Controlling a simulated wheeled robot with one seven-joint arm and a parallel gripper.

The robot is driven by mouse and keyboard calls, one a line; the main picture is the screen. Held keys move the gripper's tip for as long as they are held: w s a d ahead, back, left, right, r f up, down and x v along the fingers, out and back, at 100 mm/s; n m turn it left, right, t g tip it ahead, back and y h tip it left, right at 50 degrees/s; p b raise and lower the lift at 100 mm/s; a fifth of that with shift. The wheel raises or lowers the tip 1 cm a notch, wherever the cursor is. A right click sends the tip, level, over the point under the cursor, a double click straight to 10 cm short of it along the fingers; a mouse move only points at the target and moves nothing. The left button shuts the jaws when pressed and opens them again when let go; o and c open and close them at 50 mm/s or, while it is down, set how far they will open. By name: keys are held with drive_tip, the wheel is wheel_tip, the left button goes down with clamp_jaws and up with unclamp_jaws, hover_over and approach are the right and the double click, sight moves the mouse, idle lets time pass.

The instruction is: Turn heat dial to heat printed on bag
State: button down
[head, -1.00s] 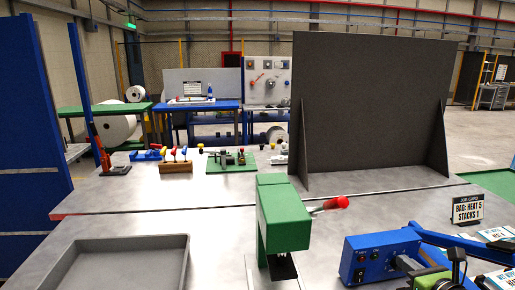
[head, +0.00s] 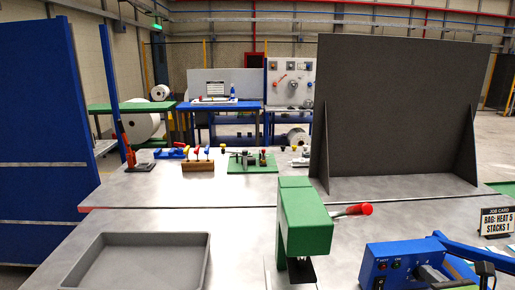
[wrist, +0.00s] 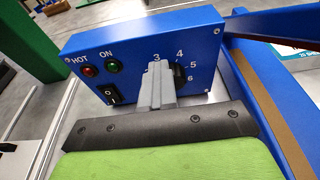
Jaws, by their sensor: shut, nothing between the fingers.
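The blue heat sealer box (head: 392,265) stands at the lower right of the head view. In the wrist view its front panel (wrist: 135,50) shows a red HOT lamp, a green ON lamp, a black switch and a black dial (wrist: 179,76) with the figures 3, 4, 5 and 6 visible. My gripper (wrist: 158,72) is shut and empty, its grey fingers in front of the dial. They hide most of the dial and its pointer; I cannot tell whether they touch it. The job card (head: 496,222) reads "BAG: HEAT 5 STACKS 1".
A blue sealer arm (wrist: 265,28) extends at the right of the box. A green press (head: 305,222) with a red-tipped handle stands to its left. A grey tray (head: 140,238) lies at the front left. A dark upright panel (head: 400,110) stands behind. Bench between tray and press is clear.

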drive_tip(key=shift+w+d+r+p, duration=0.15)
drive_tip(key=shift+d+r+p, duration=0.25)
drive_tip(key=shift+p, duration=1.25)
drive_tip(key=shift+d, duration=0.1)
drive_tip(key=shift+w+d+f+p, duration=0.15)
drive_tip(key=shift+w+f+p, duration=0.15)
drive_tip(key=shift+w+p, duration=0.1)
drive_tip(key=shift+s, duration=0.1)
drive_tip(key=shift+s+d+f+p, duration=0.15)
drive_tip(key=shift+d+f+p, duration=0.15)
drive_tip(key=shift+p, duration=0.35)
drive_tip(key=shift+s+d+f+p, duration=0.1)
drive_tip(key=shift+d+f+p, duration=0.15)
drive_tip(key=shift+p, duration=0.45)
drive_tip(key=shift+r, duration=0.1)
